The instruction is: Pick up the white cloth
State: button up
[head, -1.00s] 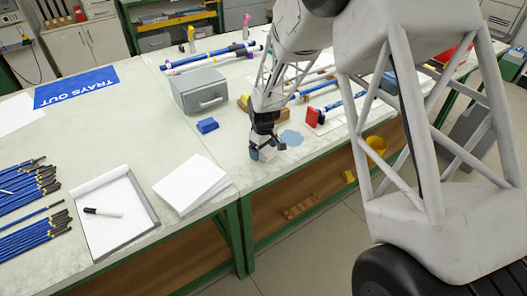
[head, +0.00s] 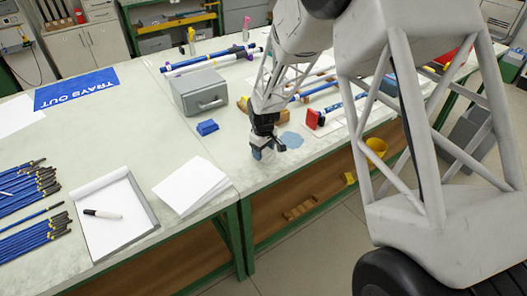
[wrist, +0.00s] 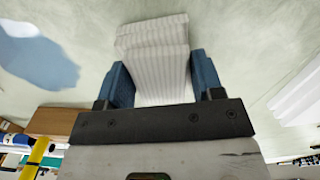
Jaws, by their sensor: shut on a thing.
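The white cloth (wrist: 155,62) is ribbed and folded in layers. It sits between the two blue fingers of my gripper (wrist: 158,85) in the wrist view, and its far end sticks out past them. In the head view my gripper (head: 268,151) is low over the table near its front edge, shut on the cloth, which is mostly hidden there. I cannot tell whether the cloth is clear of the table.
A flat blue patch (head: 292,140) lies right of my gripper. A red block (head: 311,119), a blue block (head: 207,127) and a grey box (head: 199,92) stand nearby. White sheets (head: 192,186) lie to the left. The table's front edge is close.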

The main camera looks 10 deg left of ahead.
jog(key=shift+r, duration=0.45)
notch_tip(320, 180, up, 3)
jog(key=shift+f, duration=0.15)
jog(key=s+d, duration=0.3)
jog(key=s, duration=0.4)
jog(key=s+d+r, duration=0.1)
jog(key=s+d, duration=0.2)
jog(key=s, duration=0.4)
jog(key=shift+s+d+r, duration=0.15)
jog(key=shift+s+d, duration=0.1)
jog(key=shift+d, duration=0.1)
